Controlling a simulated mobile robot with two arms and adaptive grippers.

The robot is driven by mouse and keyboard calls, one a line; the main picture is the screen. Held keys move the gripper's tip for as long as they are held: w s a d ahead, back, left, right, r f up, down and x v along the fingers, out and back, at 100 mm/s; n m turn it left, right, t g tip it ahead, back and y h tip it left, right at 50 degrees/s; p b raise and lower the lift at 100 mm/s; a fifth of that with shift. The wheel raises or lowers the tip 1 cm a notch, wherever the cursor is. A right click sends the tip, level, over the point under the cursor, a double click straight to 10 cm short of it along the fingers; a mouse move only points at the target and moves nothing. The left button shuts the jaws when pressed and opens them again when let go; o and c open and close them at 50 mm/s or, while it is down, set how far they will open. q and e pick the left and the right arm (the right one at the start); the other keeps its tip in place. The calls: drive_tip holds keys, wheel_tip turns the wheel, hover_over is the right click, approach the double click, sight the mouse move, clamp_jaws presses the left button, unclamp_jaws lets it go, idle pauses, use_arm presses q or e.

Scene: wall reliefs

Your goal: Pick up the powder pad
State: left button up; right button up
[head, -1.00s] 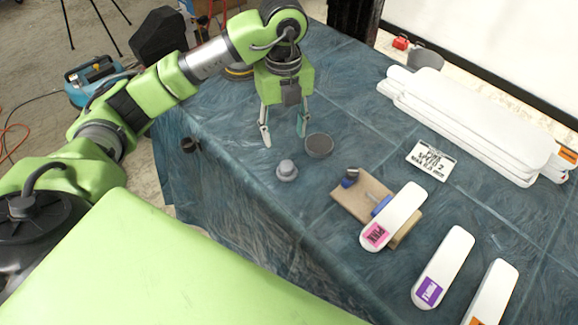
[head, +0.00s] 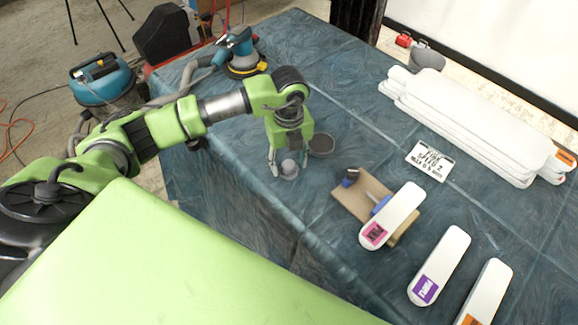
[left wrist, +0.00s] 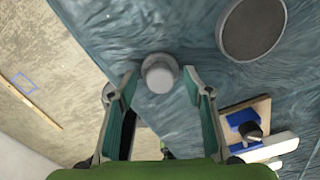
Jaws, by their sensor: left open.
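The powder pad, a small grey round pad with a knob-like top (head: 289,170), sits on the blue cloth-covered table near its front left edge. In the left wrist view the pad (left wrist: 159,73) appears between my fingertips. My left gripper (head: 287,158) points down at the pad with its fingers apart. In the left wrist view the open gripper (left wrist: 158,88) shows a gap between each finger and the pad. A dark grey round dish (head: 321,146) stands just right of the gripper, and also shows in the left wrist view (left wrist: 251,28). My right gripper is out of view.
A wooden board (head: 348,204) with blue-handled tools and a white pink-labelled slat (head: 398,208) lies to the right. More labelled slats, a white card (head: 429,160) and a stack of white boards (head: 470,122) are farther right. A blue sander (head: 240,55) sits behind the arm.

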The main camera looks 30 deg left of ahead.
use_arm(q)
drive_tip(key=c, duration=1.1)
drive_tip(key=shift+r, duration=0.15)
drive_tip(key=shift+r+b, duration=0.35)
drive_tip(key=shift+r, duration=0.15)
drive_tip(key=s+d+r+b, duration=0.1)
drive_tip(key=s+r, duration=0.3)
drive_tip(key=s+d+r, duration=0.1)
drive_tip(key=s+r, duration=0.3)
drive_tip(key=s, duration=0.1)
drive_tip(key=s+d+r+b, duration=0.1)
drive_tip(key=s+r, duration=0.2)
drive_tip(key=s, duration=0.1)
drive_tip(key=shift+s+d+r+b, duration=0.25)
drive_tip(key=shift+d+r+b, duration=0.05)
drive_tip(key=shift+d+r, duration=0.1)
drive_tip(key=shift+o, duration=0.6)
drive_tip(key=shift+c, duration=0.5)
